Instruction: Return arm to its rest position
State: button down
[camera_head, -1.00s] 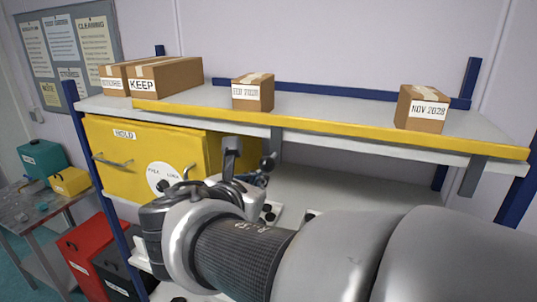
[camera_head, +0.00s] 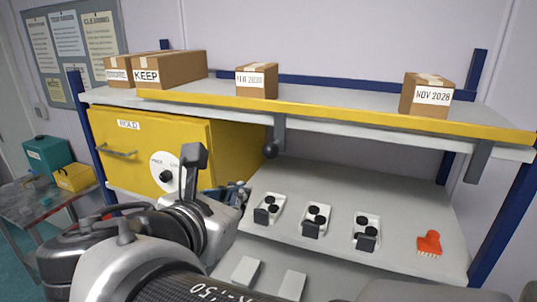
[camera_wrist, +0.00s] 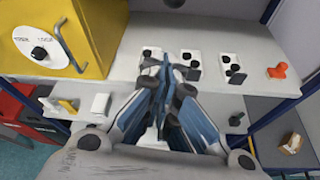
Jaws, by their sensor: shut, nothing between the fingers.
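My gripper (camera_wrist: 172,75) is shut and empty in the wrist view, its blue-and-grey fingers together in front of the shelf. In the head view my gripper (camera_head: 240,190) shows small and partly hidden behind my wrist, in front of the yellow HOLD cabinet's lower right side. The yellow cabinet (camera_head: 235,145) has its door closed as far as I can see, with a bar handle and a white round dial (camera_head: 165,173). The dial also shows in the wrist view (camera_wrist: 30,58). My arm crosses the lower left of the head view.
White trays with black discs (camera_head: 317,218) stand on the middle shelf (camera_head: 400,205), beside an orange brush (camera_head: 429,243). Cardboard boxes (camera_head: 180,70) stand on the top shelf, behind its yellow front edge (camera_head: 340,115). Two white blocks (camera_head: 246,271) lie lower down. A side table (camera_head: 35,205) is at left.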

jog(key=shift+w, duration=0.1)
jog(key=s+d+f+m+g+b, duration=0.45)
jog(key=d+f+m, duration=0.25)
jog(key=d+f, duration=0.25)
jog(key=s+d+f+m+g+b, duration=0.3)
jog(key=d+f+m+b, duration=0.35)
jog(key=d+f, duration=0.35)
jog(key=s+f+m+y+b, duration=0.2)
jog(key=s+f+m+b, duration=0.2)
jog(key=f+m, duration=0.4)
jog(key=s+f+m+y+b, duration=0.1)
jog(key=s+f+m+b, duration=0.3)
jog(key=f+m, duration=0.4)
jog(key=shift+s+d+m+g+y, duration=0.25)
jog(key=shift+s+m+g+y, duration=0.2)
jog(key=shift+s, duration=0.1)
